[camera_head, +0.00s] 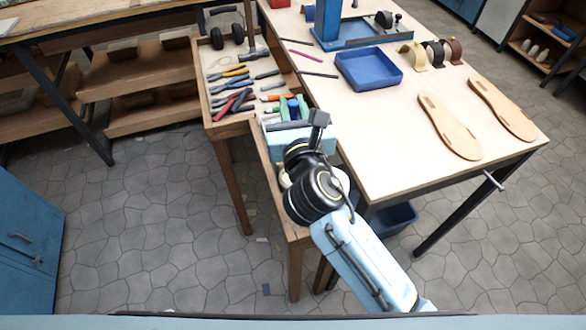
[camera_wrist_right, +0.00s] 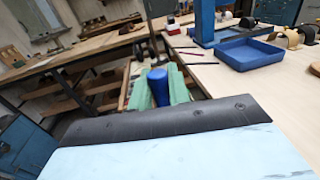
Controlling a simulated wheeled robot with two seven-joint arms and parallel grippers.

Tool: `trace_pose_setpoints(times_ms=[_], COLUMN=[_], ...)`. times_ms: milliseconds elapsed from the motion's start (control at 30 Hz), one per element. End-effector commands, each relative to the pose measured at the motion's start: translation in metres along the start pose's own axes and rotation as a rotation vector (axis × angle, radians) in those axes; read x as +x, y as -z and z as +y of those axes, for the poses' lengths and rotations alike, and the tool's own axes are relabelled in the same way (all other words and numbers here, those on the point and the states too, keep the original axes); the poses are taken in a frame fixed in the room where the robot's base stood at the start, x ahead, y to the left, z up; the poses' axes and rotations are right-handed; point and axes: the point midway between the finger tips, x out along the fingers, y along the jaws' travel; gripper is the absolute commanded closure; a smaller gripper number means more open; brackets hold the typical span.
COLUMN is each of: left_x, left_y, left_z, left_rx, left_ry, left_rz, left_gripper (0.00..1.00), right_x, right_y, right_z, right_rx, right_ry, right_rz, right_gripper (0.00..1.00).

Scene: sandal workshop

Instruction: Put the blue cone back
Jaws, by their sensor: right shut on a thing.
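The blue cone (camera_head: 293,109) is a small blue piece between the green fingers of my right gripper (camera_head: 294,104), near the front of the tool shelf beside the bench. In the right wrist view the blue cone (camera_wrist_right: 157,87) stands about upright between the two green fingers of my right gripper (camera_wrist_right: 159,91), which is shut on it. Its lower part is hidden behind the gripper body. I cannot tell whether it touches anything below. My left gripper is not in view.
A wooden shelf with pliers and other hand tools (camera_head: 232,88) lies just beyond the gripper. The bench to the right carries an empty blue tray (camera_head: 369,69), tape rolls (camera_head: 436,53) and two sandal soles (camera_head: 450,126). The bench's near middle is clear.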

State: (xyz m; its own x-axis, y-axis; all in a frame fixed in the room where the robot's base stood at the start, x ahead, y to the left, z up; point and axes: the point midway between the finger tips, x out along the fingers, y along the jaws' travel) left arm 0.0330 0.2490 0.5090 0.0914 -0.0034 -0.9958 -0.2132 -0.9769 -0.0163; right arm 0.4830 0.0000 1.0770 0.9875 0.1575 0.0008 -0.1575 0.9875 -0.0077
Motion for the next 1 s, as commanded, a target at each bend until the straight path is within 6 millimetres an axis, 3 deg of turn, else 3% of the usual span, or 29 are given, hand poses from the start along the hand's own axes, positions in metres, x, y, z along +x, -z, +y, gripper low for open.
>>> trace_pose_setpoints(times_ms=[100,333,533,1000], left_x=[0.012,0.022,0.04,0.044], left_y=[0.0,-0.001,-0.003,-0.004], left_z=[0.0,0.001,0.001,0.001], left_rx=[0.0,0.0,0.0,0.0], left_ry=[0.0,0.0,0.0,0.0], left_rz=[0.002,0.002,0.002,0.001], left_gripper=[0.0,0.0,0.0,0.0], right_x=[-0.001,0.0,0.0,0.0], right_y=[0.026,0.05,0.084,0.093], right_z=[0.001,0.001,0.001,0.001], right_rx=[0.001,0.0,0.0,-0.001], right_ry=[0.0,0.0,0.001,-0.001], right_rz=[0.006,0.003,0.005,0.003], right_gripper=[1.0,1.0,1.0,1.0])
